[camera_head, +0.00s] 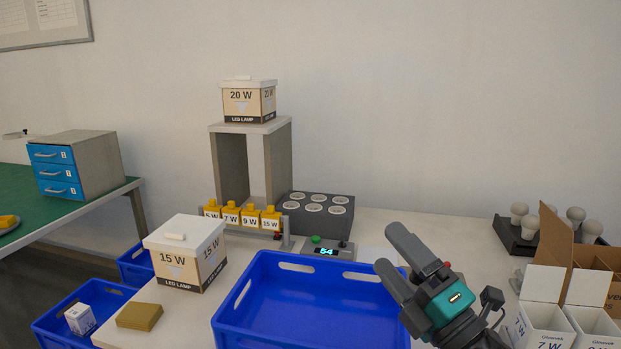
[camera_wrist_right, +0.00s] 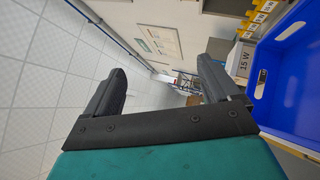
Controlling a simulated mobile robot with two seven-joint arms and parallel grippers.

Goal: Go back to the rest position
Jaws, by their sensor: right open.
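My right gripper (camera_head: 392,258) is open and empty. It is raised above the right end of the blue tray (camera_head: 318,328) in the head view. Its two dark fingers also show apart in the right wrist view (camera_wrist_right: 160,85), with nothing between them. The blue tray also shows at the right edge of that view (camera_wrist_right: 285,85). My left gripper is in neither view.
On the table are a 15 W box (camera_head: 186,255), a yellow block (camera_head: 139,316), a burn-in socket block (camera_head: 317,213) and a display reading 54 (camera_head: 326,252). A 20 W box (camera_head: 249,102) tops the shelf. Bulbs (camera_head: 530,225) and open cartons (camera_head: 543,325) stand right.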

